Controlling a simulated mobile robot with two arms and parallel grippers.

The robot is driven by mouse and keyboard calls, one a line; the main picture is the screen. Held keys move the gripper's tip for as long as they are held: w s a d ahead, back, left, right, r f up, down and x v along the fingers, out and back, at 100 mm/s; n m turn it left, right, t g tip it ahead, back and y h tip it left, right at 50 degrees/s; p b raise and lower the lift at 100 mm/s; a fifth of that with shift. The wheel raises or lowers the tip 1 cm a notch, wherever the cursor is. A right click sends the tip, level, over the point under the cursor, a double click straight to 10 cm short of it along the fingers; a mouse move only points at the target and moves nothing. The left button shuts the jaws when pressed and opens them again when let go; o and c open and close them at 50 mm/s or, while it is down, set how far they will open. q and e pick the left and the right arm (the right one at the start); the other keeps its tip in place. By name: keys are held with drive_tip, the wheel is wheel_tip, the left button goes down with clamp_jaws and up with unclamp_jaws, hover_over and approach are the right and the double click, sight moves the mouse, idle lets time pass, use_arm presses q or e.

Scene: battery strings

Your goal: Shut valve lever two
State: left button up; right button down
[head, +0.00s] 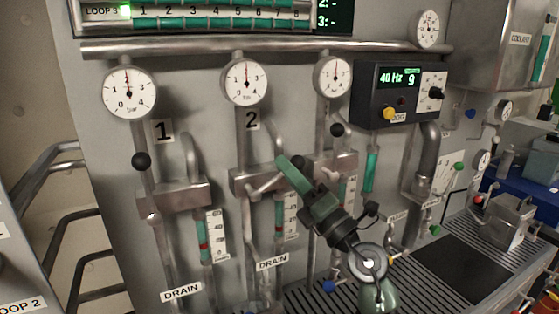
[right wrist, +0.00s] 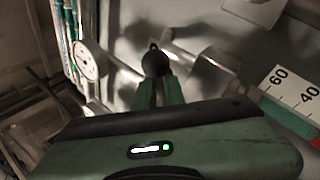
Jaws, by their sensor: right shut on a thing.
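Valve two is a grey block (head: 240,181) on a pipe below the label "2" (head: 252,119). A short metal rod (head: 264,187) slants up to the right from it toward my right gripper (head: 283,162). My right gripper's green fingers are closed at valve two, covering the lever's end in the head view. In the right wrist view a black ball knob (right wrist: 155,63) sits at the fingertips, held between them. My left gripper is not in view.
Lever one's black knob (head: 141,161) stands upright at left, and lever three's knob (head: 337,130) is close right of my gripper. Round gauges (head: 245,80) hang above. A black control box (head: 398,94) juts out at right. Sight tubes and drain labels (head: 272,262) are below.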

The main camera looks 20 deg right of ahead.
drive_tip(key=shift+d+f+m+t+h, duration=0.35)
drive_tip(key=shift+f+m+h, duration=0.3)
drive_tip(key=shift+m+h, duration=0.9)
drive_tip(key=shift+d+f+m+t+h, duration=0.1)
drive_tip(key=shift+f+m+t+h, duration=0.6)
drive_tip(key=shift+m, duration=1.35)
drive_tip(key=shift+d+f+m+t+h, duration=0.2)
drive_tip(key=shift+f+m+h, duration=0.45)
drive_tip(key=shift+m+h, duration=1.1)
drive_tip(key=shift+d, duration=0.1)
drive_tip(key=c, duration=1.5)
unclamp_jaws()
drive_tip(key=shift+f, duration=0.1)
drive_tip(key=shift+d, duration=0.2)
drive_tip(key=shift+f, duration=0.1)
drive_tip(key=b+v, duration=0.3)
drive_tip(key=v, duration=0.4)
drive_tip(key=shift+s+f, duration=0.15)
drive_tip(key=shift+s, duration=0.2)
